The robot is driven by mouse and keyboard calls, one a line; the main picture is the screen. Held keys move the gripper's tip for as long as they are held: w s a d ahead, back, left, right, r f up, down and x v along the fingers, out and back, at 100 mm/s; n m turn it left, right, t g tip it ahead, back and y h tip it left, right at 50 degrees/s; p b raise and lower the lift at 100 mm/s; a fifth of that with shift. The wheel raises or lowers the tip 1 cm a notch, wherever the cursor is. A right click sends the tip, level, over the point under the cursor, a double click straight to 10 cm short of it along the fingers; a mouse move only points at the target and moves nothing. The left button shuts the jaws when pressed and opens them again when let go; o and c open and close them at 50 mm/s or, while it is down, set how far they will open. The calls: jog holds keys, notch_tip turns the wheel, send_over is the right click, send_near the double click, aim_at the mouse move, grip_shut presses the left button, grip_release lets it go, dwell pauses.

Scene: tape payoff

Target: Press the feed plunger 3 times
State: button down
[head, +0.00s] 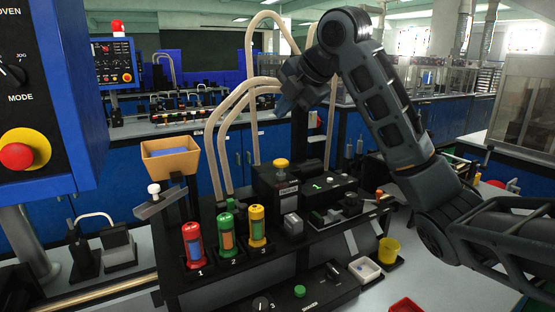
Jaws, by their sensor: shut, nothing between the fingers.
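A yellow-capped plunger (281,163) stands upright on a black box with a small pale label (287,188), near the middle of the head view. It looks like the feed plunger, but I cannot read the label. My gripper (284,105) is up and above this yellow cap, clear of it, with air between them. It is shut and empty. My arm comes in from the right and its wrist hides part of the bench behind. I cannot tell from this view how far the cap is pressed down.
Red (192,245), green (226,235) and yellow (257,226) canisters stand at the front left. An orange bin (170,157) and a white-knobbed lever (153,188) are further left. Pale hoses (210,140) rise behind. A yellow cup (389,249) and white tray (365,269) sit right.

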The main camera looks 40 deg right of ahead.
aim_at(284, 161)
jog(key=n, duration=0.5)
jog(key=shift+s+r+h+p, duration=0.15)
jog(key=shift+r+h+p, duration=0.15)
jog(key=shift+h, duration=0.1)
jog(key=shift+f, duration=0.1)
notch_tip(284, 161, down, 9)
jog(key=b, duration=0.6)
jog(key=shift+r, duration=0.2)
dwell(1.6)
jog(key=shift+f+b, duration=0.4)
jog(key=shift+f+b, duration=0.85)
jog(key=shift+f, duration=0.45)
dwell(1.2)
jog(key=shift+r, duration=0.2)
jog(key=shift+r+p, duration=1.3)
jog(key=shift+r, duration=0.2)
